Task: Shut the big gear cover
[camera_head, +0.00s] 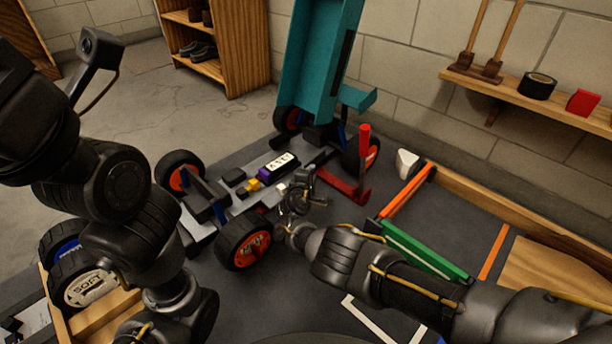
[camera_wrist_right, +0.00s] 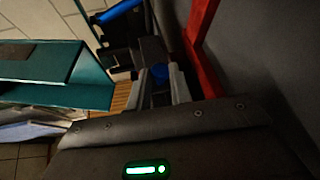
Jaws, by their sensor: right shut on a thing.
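The racecar chassis (camera_head: 240,195) lies on the dark mat with its teal body shell (camera_head: 318,70) raised at the rear end. My right gripper (camera_head: 300,195) is low beside the chassis, near the dark block with a white label (camera_head: 279,165). In the right wrist view its two grey fingers (camera_wrist_right: 161,88) are close together, with a small blue part (camera_wrist_right: 160,75) between them. I cannot tell for sure whether this blue part belongs to the big gear cover. The fingertips hide most of that spot. My left arm shows at the left, but its fingers are not visible.
A red upright bracket (camera_head: 363,165) stands just right of the chassis; it also shows in the right wrist view (camera_wrist_right: 201,45). Orange wheels (camera_head: 245,243) flank the chassis. A green bar (camera_head: 425,250) and a wooden-edged tray lie to the right. Loose wheels (camera_head: 90,290) lie front left.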

